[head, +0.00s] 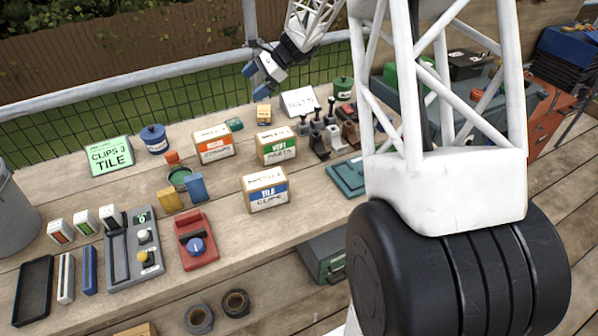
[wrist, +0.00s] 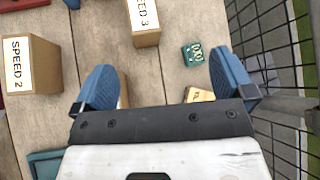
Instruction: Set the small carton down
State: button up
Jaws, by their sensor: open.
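A small tan carton (head: 264,115) stands on the bench near its back edge, beside a small green block (head: 234,124). In the wrist view a small carton (wrist: 200,94) shows between the finger lines, partly hidden by my gripper's body. My gripper (head: 257,80) is above the back edge of the bench, up and slightly left of the small carton, apart from it. Its two blue fingers (wrist: 168,88) are spread wide, with nothing held between them.
Larger cartons with orange (head: 213,142), green (head: 277,146) and blue (head: 265,189) labels stand mid-bench. A sign (head: 298,102) and several black-handled levers (head: 318,135) are right of the small carton. A railing with mesh (head: 130,95) runs behind. Bare planks lie around the cartons.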

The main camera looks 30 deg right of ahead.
jog(key=s+a+r+n+g+h, duration=0.1)
jog(key=s+a+r+n+h, duration=0.15)
jog(key=s, duration=0.55)
jog(key=s+a+r+n+h, duration=0.1)
jog(key=s+a+r+n, duration=0.25)
jog(key=s, duration=0.45)
jog(key=s+a+r+n+g+h, duration=0.1)
jog(key=s+a+r+n+h, duration=0.2)
jog(key=s, duration=0.6)
jog(key=s+n+t+h, duration=0.2)
jog(key=s+n, duration=0.6)
jog(key=s, duration=1.5)
jog(key=shift+s+d+f+h, duration=0.15)
jog(key=shift+f+h, duration=0.2)
jog(key=shift+h, duration=0.6)
jog(key=shift+c, duration=0.4)
dwell(0.4)
